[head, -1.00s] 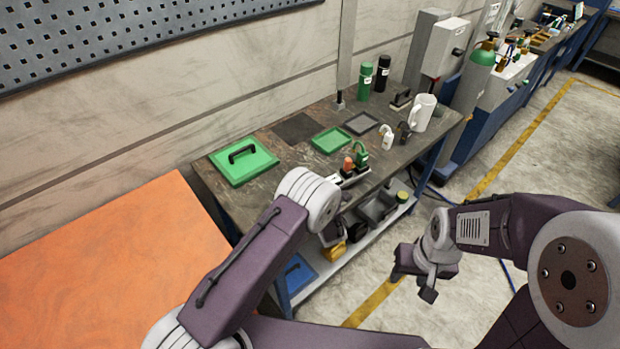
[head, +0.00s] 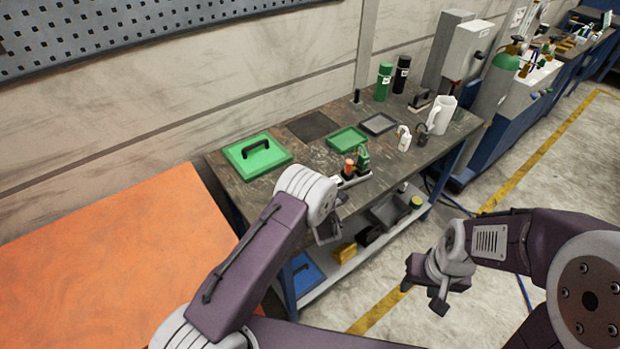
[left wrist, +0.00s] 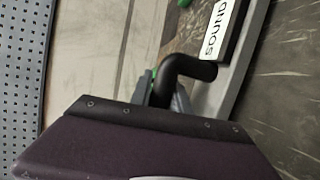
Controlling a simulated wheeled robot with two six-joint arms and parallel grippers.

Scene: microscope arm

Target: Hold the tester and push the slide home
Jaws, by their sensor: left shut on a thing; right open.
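A small pale box (head: 352,182), which may be the tester, stands at the table's front edge with an orange and a green piece on it. In the left wrist view a dark labelled strip (left wrist: 229,45) lies in a pale frame. A black bent handle (left wrist: 190,67) beside it rises from behind my purple gripper body. My left gripper (head: 328,232) is shut, apparently on this handle; the fingertips and the grip are mostly hidden. My right gripper (head: 440,292) is open and empty, over the floor right of the table. I cannot make out a slide.
The table (head: 218,172) bears a green lid (head: 240,158), a green tray (head: 347,138), a grey tray (head: 378,123), a white jug (head: 441,115) and bottles. An orange surface (head: 110,270) is at the left.

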